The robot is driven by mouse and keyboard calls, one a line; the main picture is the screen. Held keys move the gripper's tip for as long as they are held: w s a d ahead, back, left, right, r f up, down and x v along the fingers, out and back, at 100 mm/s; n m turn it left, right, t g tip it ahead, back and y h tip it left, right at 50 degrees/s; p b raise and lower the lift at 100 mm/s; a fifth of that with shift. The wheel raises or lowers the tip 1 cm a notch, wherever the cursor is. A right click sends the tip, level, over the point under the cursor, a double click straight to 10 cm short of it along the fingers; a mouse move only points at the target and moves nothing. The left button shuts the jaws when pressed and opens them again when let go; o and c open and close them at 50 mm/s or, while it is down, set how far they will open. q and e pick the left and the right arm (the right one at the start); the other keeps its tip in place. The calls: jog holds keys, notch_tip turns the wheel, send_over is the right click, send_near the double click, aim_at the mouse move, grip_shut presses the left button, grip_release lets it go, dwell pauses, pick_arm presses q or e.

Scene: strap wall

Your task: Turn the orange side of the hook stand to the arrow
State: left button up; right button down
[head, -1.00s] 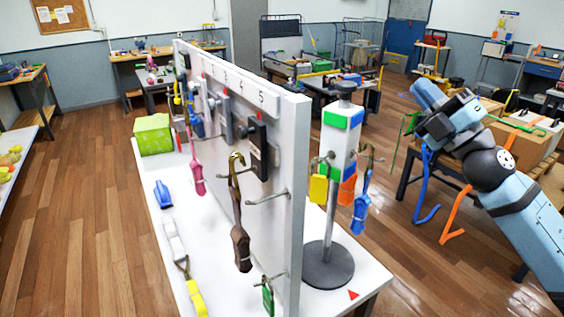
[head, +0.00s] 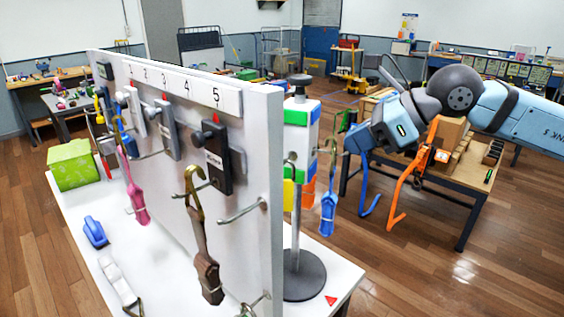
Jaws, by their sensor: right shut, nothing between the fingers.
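The hook stand (head: 297,146) is a white post with a dark knob on top and a round grey base, behind the right end of the strap wall. A green patch (head: 295,117) marks its left visible face and a blue patch (head: 315,112) its right one. No orange patch shows on these faces. Yellow, orange (head: 308,191) and blue (head: 327,214) straps hang around it. The red arrow (head: 330,300) lies on the white table right of the base. My right gripper (head: 357,148) is shut and empty, right of the stand and seemingly apart from it. My left gripper is out of view.
The white strap wall (head: 268,150) with numbered hooks and hanging straps covers part of the stand's left side. Floor to the right is clear.

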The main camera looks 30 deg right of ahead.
aim_at(289, 162)
jog(key=w+a+r+p+x, duration=0.1)
jog(key=p+x, duration=0.3)
jog(key=x, duration=0.9)
jog(key=shift+r, duration=0.35)
jog(key=shift+w+a+m, duration=0.1)
jog(key=shift+a+m, duration=0.2)
jog(key=shift+m, duration=0.1)
jog(key=shift+t, duration=0.3)
